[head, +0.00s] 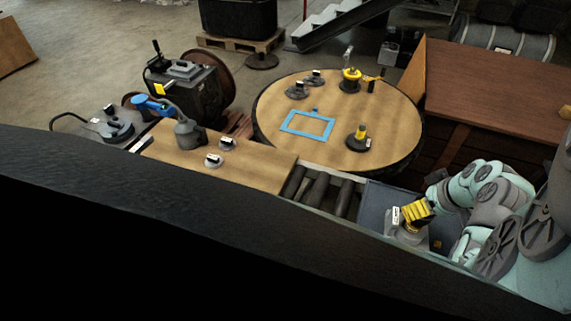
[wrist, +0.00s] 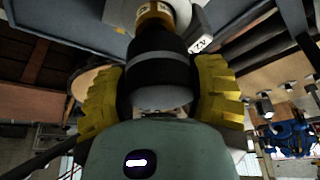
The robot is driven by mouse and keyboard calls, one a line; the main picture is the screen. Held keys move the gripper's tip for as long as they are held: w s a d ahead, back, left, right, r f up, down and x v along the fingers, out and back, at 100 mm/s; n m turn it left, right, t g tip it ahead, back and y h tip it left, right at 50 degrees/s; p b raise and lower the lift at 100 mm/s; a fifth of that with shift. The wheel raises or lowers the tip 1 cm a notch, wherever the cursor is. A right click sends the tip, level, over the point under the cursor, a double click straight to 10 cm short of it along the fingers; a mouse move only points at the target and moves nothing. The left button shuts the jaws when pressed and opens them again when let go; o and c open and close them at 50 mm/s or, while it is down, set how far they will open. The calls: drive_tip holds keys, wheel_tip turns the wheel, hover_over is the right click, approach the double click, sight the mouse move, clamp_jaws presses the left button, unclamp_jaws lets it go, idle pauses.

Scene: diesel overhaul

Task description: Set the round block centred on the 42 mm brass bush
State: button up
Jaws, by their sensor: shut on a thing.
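My gripper (wrist: 160,95) has its yellow fingers shut on a dark round block (wrist: 158,65) with a grey band; it also shows at the lower right of the head view (head: 417,212). The brass bush (wrist: 155,14) shows at the top of the wrist view, just beyond the far end of the dark block and in line with it. Whether the two touch or are apart I cannot tell. The bush is on a pale grey holder (head: 406,233) with a white label (wrist: 201,43). In the head view my gripper hides the block and the bush.
The holder stands on a blue-grey surface (head: 377,199) beside dark rollers (head: 318,188). A round wooden table (head: 283,95) carries a blue frame (head: 307,124), a yellow-topped dark piece (head: 359,136) and several other pieces. A wooden bench (head: 258,172) is at left, a brown cabinet (head: 500,85) at right.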

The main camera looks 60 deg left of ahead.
drive_tip(key=shift+w+f+b, duration=0.1)
drive_tip(key=shift+f+b, duration=1.05)
drive_tip(key=shift+b, duration=0.4)
idle(0.8)
drive_tip(key=o, duration=1.3)
drive_tip(key=shift+o, duration=0.3)
drive_tip(key=shift+r, duration=0.1)
drive_tip(key=shift+r+p, duration=1.4)
drive_tip(key=shift+r, duration=2.95)
